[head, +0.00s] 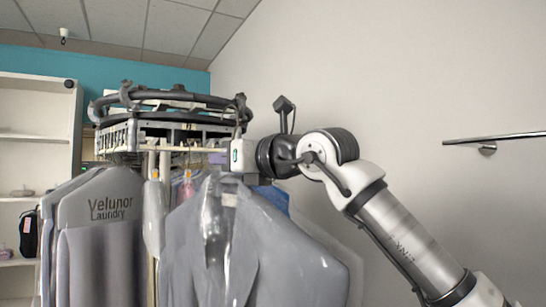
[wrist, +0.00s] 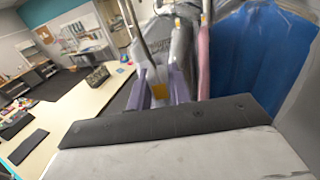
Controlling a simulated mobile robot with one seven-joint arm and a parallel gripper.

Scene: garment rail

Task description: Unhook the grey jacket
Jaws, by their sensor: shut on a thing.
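The grey jacket (head: 255,250) hangs in clear plastic at the front of the rail in the head view. It is upright, with its collar just below my gripper. My gripper (head: 233,172) comes in from the right and is shut at the top of this jacket, by its hanger. The fingertips and the exact hold are hidden behind the plastic and the gripper body. In the wrist view the pale gripper body with a black strip (wrist: 165,130) fills the lower part. I cannot tell there whether the hook still touches the rail.
The round garment conveyor (head: 165,120) stands behind the jacket. A covered "Velunor Laundry" garment (head: 100,220) hangs at left. A blue garment (wrist: 255,55) hangs close by in the wrist view. A long table (wrist: 80,110) stands beyond. A wall bar (head: 495,138) is at right.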

